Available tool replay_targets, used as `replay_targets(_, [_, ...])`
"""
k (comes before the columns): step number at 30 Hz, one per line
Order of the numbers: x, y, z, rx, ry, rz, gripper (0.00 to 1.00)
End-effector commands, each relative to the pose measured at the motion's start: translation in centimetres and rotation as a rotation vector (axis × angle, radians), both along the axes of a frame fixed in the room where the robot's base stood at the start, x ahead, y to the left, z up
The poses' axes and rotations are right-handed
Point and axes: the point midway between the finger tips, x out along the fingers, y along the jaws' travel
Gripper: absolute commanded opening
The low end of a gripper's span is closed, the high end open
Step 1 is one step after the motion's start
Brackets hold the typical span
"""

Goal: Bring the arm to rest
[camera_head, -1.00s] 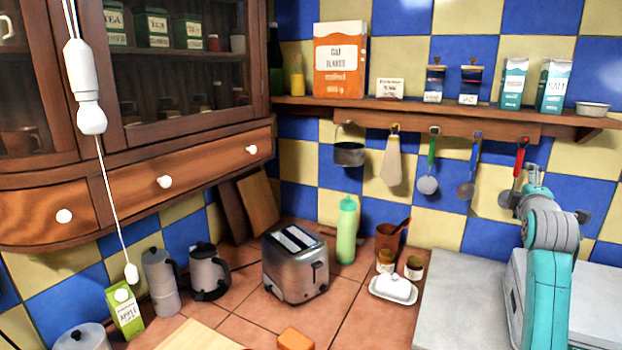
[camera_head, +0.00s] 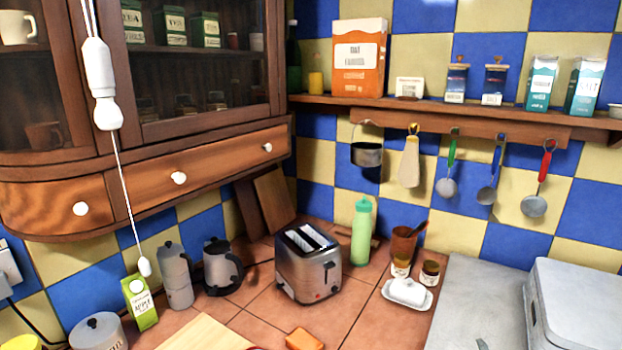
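My gripper does not show clearly in the head view. The teal arm is no longer in the right part of the picture. A small grey piece pokes up at the bottom edge over the pale counter slab, too little of it to tell which part it is. No object is seen held.
The pale grey slab (camera_head: 462,290) and a white metal box (camera_head: 575,305) are at the lower right. Left of them stand a butter dish (camera_head: 408,292), a toaster (camera_head: 308,265), a green bottle (camera_head: 361,232) and a kettle (camera_head: 220,268). Utensils hang below the shelf (camera_head: 450,112).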

Motion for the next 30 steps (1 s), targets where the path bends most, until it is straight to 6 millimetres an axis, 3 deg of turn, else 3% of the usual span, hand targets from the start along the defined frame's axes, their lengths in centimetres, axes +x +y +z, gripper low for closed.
replay_targets(3, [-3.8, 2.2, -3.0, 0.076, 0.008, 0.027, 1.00])
replay_targets(8, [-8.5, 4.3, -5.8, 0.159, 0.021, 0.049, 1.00])
replay_targets(15, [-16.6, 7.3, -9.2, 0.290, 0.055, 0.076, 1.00])
replay_targets(23, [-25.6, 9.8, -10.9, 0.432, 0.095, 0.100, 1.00])
replay_targets(30, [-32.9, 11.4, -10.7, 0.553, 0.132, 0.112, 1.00])
